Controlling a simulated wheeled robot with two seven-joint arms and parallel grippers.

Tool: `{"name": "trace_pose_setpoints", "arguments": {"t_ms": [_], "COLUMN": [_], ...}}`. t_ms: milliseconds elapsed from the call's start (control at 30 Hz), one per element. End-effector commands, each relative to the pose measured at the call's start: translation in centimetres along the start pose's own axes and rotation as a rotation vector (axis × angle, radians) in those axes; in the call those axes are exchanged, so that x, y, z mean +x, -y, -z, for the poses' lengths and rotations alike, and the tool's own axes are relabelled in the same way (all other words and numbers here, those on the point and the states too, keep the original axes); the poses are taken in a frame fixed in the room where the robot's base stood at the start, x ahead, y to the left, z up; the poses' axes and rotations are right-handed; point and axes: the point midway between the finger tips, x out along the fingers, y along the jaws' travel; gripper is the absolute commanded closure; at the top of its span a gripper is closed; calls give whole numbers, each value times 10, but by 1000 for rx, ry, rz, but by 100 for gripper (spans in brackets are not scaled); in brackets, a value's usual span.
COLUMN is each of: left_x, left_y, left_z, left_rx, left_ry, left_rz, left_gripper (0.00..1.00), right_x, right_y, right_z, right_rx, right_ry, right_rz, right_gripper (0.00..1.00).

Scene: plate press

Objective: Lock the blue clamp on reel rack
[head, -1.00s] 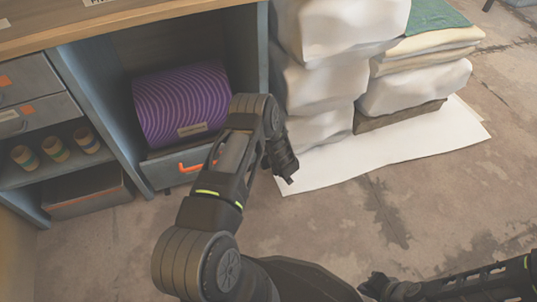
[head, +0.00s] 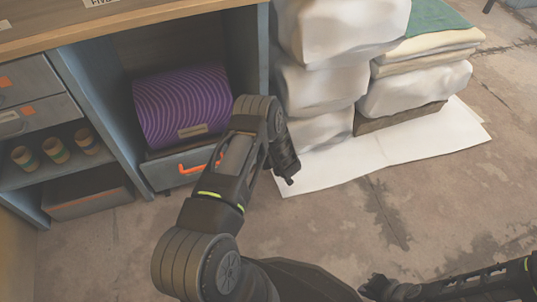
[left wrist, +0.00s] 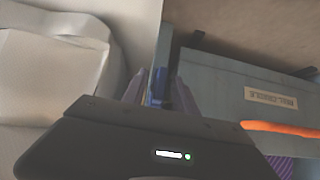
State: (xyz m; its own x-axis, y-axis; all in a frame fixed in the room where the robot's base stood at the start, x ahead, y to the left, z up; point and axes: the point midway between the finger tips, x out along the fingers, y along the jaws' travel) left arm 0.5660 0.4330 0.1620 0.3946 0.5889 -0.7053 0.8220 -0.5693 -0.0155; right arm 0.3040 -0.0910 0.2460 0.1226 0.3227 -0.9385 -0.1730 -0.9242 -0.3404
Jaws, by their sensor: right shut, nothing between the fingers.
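The reel rack is a blue-grey cabinet bay holding a purple patterned roll (head: 182,105), above a front panel with an orange handle (head: 192,170). In the left wrist view, a panel labelled like "REEL CRADLE" (left wrist: 272,97) lies to the right. A small blue part (left wrist: 158,86), apparently the clamp, shows at the panel's edge. My left gripper (left wrist: 158,90) has its fingers apart on either side of this part; contact cannot be told. In the head view my left gripper (head: 288,172) is beside the bay's right side, and the clamp is hidden.
White sacks (head: 318,90) are stacked close to the right of the bay, on a white sheet (head: 400,150). Drawers (head: 38,112) and a shelf with small rolls (head: 55,150) are at the left. A wooden top (head: 120,22) overhangs the bay. The floor in front is clear.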

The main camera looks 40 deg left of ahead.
Motion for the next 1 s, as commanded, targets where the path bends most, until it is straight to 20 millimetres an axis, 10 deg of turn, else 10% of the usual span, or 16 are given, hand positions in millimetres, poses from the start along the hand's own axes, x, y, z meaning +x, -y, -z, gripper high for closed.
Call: {"name": "trace_pose_setpoints", "arguments": {"t_ms": [500, 1000], "left_x": [-70, -77], "left_y": [-1, 0], "left_z": [3, 1], "left_rx": [1, -1], "left_ry": [-2, -3], "left_rz": [-1, 0], "left_gripper": [65, 65], "right_x": [-32, -34], "right_y": [10, 10], "right_z": [-3, -4], "right_rx": [-2, -2], "right_ry": [17, 18], "right_rz": [0, 0], "right_gripper": [100, 100]}}
